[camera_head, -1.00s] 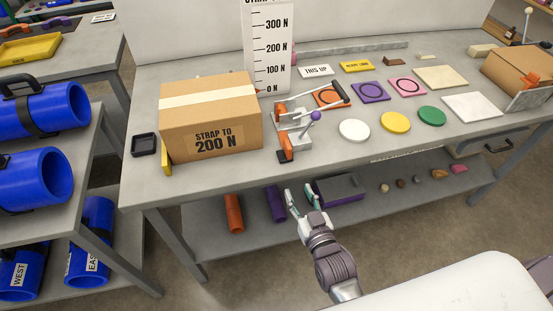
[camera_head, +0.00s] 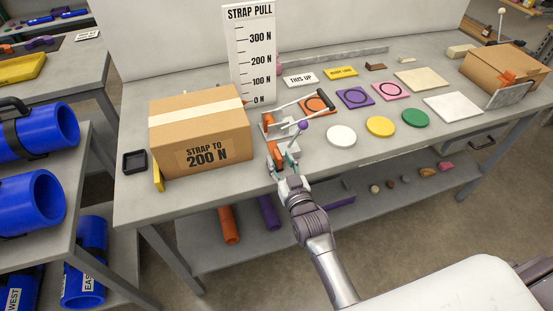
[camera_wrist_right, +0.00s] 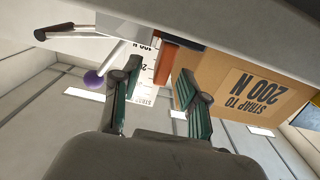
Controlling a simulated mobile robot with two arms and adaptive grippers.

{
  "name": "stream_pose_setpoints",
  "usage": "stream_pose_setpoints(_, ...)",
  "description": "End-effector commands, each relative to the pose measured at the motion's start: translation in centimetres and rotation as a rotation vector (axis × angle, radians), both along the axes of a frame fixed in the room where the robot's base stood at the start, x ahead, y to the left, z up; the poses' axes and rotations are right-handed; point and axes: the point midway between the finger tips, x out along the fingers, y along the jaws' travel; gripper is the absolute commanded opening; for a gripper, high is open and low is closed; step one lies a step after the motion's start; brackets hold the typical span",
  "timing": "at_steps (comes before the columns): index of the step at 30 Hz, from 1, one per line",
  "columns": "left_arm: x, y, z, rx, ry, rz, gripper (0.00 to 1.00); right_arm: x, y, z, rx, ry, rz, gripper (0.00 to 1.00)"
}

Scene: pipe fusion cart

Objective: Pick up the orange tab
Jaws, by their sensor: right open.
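The orange tab (camera_head: 274,151) stands at the front of the strapping tool (camera_head: 287,127) on the bench, right of the cardboard box (camera_head: 200,120). My right gripper (camera_head: 282,162) is open at the bench's front edge, with its fingers close to the tab. In the right wrist view, an orange piece (camera_wrist_right: 167,60), which looks like the tab, shows between and beyond the open fingers (camera_wrist_right: 157,77). I cannot tell whether a finger touches it. The tab's lower part is partly hidden by the gripper in the head view. My left gripper is not in view.
A purple-knobbed lever (camera_head: 302,126) rises just right of the tab. White (camera_head: 341,136), yellow (camera_head: 380,126) and green (camera_head: 416,118) discs lie further right. A force scale board (camera_head: 250,55) stands behind. A lower shelf (camera_head: 195,255) holds tubes and small pieces.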

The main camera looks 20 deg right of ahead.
Motion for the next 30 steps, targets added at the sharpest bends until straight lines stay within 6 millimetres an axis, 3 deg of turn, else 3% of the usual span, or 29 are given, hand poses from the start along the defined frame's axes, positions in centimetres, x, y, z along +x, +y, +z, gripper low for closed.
stream_pose_setpoints(5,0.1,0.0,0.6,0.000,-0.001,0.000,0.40,2.3,0.1,0.3,0.001,0.000,0.000,0.44)
stream_pose_setpoints(13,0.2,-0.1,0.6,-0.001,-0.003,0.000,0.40,2.6,0.1,0.1,0.001,0.001,0.000,0.44)
stream_pose_setpoints(21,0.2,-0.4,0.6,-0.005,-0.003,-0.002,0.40,2.6,0.1,0.1,0.000,0.001,0.001,0.00)
stream_pose_setpoints(30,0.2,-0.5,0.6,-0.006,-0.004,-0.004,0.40,2.6,0.1,0.2,0.000,0.000,0.001,0.00)
